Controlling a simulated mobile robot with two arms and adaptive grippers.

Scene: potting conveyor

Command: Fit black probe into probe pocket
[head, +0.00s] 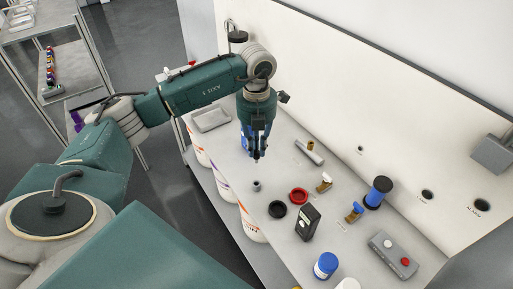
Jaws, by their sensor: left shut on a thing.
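My left gripper (257,152) points down above the pale worktop, near its back left part. It is shut on a small dark piece that looks like the black probe; the fingers hide most of it. The tip is above the worktop and apart from it. A small grey cylinder with a dark top (256,186) stands on the worktop just below the gripper in the picture. I cannot tell whether this is the probe pocket. A black boxy meter (307,225) stands upright to the lower right. My right gripper is out of view.
A black ring (277,209) and a red ring (299,196) lie near the meter. A blue-capped jar (326,265), a blue cylinder (378,192) and a grey button box (393,255) stand right. A grey tray (211,119) is at left. The white wall panel (345,95) bounds the back.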

